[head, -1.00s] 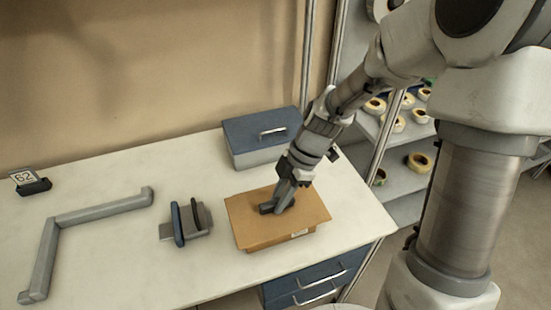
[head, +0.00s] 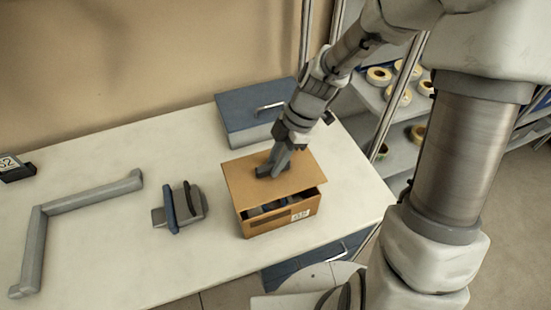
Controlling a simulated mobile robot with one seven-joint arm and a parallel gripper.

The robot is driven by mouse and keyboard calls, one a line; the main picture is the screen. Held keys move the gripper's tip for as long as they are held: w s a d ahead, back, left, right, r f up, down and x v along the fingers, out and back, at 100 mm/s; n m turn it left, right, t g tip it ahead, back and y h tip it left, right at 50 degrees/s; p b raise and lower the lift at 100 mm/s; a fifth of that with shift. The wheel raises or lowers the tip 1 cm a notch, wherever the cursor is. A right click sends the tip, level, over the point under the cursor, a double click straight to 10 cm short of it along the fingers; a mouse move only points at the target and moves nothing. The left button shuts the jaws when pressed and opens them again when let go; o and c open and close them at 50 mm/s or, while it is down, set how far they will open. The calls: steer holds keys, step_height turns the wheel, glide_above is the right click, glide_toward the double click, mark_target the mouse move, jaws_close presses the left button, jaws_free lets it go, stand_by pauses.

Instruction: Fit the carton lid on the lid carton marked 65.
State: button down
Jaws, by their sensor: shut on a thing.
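The carton lid (head: 288,178) is a flat brown cardboard piece over the carton. My gripper (head: 268,171) is shut on the lid, near its middle. The brown lid carton (head: 270,229) stands below it on the table, with a white label (head: 301,215) on its front face. The lid covers the back and middle of the carton. A gap shows along the front, with dark contents inside. The lid sits higher than the carton's front rim; whether it touches the carton at the back is hidden. The number 65 cannot be read.
A blue-lidded grey box (head: 250,112) stands behind the carton. A stand with blue and dark upright plates (head: 180,207) is to the left, beside a grey angled frame (head: 85,208). A number card (head: 12,165) is at the far left. Tape shelves (head: 400,105) stand right.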

steer(key=shift+f+b, duration=2)
steer(key=shift+f, duration=0.9)
steer(key=c, duration=0.7)
jaws_free()
steer(key=shift+o, duration=0.2)
steer(key=v, duration=1.7)
steer(key=shift+d+r+p, duration=0.2)
steer(key=shift+p, duration=0.2)
